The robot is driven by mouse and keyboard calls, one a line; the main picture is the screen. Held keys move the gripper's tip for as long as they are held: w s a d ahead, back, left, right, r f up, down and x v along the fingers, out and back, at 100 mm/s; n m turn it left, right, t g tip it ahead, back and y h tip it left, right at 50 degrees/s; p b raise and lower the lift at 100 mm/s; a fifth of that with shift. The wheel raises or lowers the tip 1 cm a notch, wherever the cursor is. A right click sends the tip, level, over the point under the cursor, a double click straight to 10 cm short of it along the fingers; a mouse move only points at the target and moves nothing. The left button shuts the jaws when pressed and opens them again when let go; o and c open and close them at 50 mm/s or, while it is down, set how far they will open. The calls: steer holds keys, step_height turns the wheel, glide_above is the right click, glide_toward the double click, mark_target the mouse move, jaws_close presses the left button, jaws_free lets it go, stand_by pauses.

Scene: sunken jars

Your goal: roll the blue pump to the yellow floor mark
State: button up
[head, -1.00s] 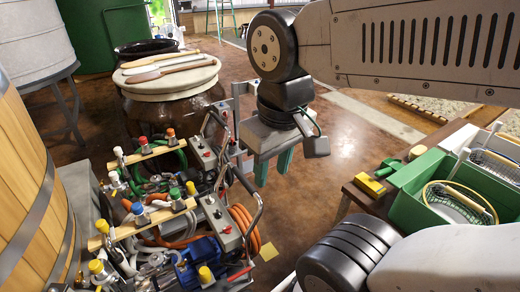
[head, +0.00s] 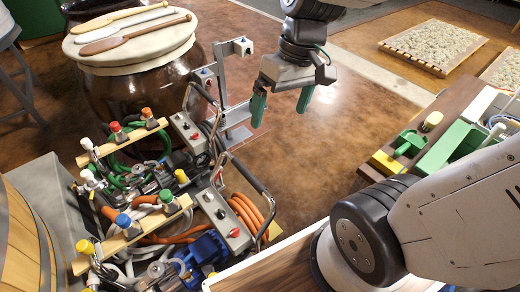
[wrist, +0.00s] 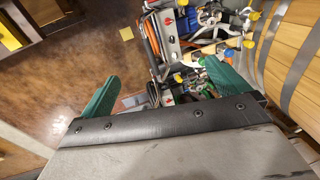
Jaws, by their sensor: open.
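The blue pump (head: 205,250) sits on a wheeled cart at the lower middle of the head view, with coiled orange hose, a grey control box and a bent metal handle (head: 250,178). In the wrist view its blue body (wrist: 210,17) shows in part at the top. The yellow floor mark (wrist: 126,34) is a small square on the brown floor beside the cart. In the head view the mark (head: 275,230) shows near the cart's handle side, close to my base. My gripper (head: 281,106) is open and empty, pointing down above the floor beyond the handle, apart from it.
A second pump cart with green hose (head: 150,140) stands just behind the blue one. A big dark jar (head: 135,85) with wooden paddles on its lid is at upper left. A wooden barrel (head: 22,240) is at lower left. A table with a green crate (head: 455,148) is right. Floor between is clear.

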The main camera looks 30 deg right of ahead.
steer(key=w+f+y, duration=0.2)
steer(key=w+f, duration=0.5)
steer(key=f, duration=0.1)
steer(key=g+y, duration=0.1)
glide_toward(250, 172)
steer(key=f, duration=0.1)
steer(key=x, duration=1.1)
steer(key=shift+a+r, duration=0.1)
steer(key=shift+a, duration=0.2)
jaws_close()
steer(key=w+d, duration=0.2)
steer(key=d, duration=0.9)
steer(key=shift+d, duration=0.4)
